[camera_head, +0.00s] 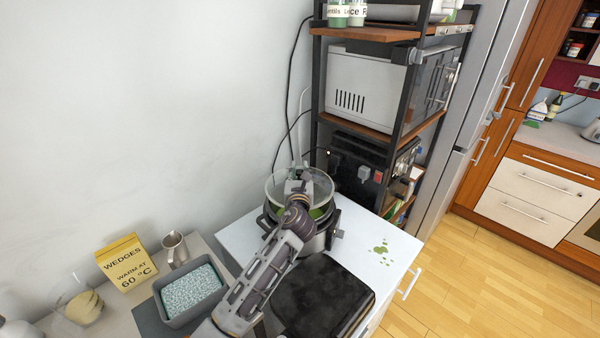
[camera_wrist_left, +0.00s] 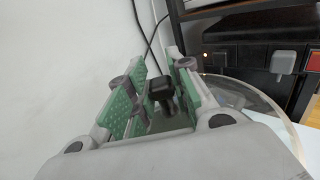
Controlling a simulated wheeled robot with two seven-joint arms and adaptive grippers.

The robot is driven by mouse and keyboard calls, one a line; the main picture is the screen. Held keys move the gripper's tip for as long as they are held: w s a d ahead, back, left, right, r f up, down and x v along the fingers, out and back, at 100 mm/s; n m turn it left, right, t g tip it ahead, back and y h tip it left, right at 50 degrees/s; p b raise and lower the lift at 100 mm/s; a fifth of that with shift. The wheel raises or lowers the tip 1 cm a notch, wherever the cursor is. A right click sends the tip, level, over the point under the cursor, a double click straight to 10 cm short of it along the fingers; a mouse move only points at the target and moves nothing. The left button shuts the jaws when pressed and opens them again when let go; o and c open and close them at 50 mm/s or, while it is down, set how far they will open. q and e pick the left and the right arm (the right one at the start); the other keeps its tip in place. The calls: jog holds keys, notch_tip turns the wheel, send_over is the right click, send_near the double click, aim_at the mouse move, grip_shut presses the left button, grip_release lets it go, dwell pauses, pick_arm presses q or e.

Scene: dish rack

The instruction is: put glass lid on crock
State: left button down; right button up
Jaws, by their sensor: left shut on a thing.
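The glass lid (camera_head: 324,182) is clear and round, and its rim shows at the crock in the head view. In the left wrist view the lid (camera_wrist_left: 262,98) curves behind and to the right of the fingers. My left gripper (camera_head: 299,182) is shut on the lid's dark knob (camera_wrist_left: 160,92), which sits between the green finger pads. The crock (camera_head: 318,242) is a round metallic pot with dark handles and green contents, under the lid. My arm hides part of it. I cannot tell whether the lid's rim touches the crock. My right gripper is not in view.
A black flat box or appliance (camera_head: 325,299) stands in front on the white cabinet top (camera_head: 392,243). A yellow sign (camera_head: 125,262), a metal jug (camera_head: 174,248) and a grey tub (camera_head: 190,294) stand at left. A shelf rack (camera_head: 401,80) rises behind the crock.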

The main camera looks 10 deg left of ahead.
pick_arm(q)
jog(key=shift+r, duration=0.15)
dwell(0.3)
jog(key=shift+p, duration=0.55)
jog(key=shift+f+b, duration=1.35)
jog(key=shift+f, duration=1.05)
jog(key=shift+f+b, duration=0.3)
jog(key=shift+f, duration=0.35)
jog(key=c, duration=1.2)
grip_release()
jog(key=shift+f, duration=0.15)
jog(key=shift+s, duration=0.1)
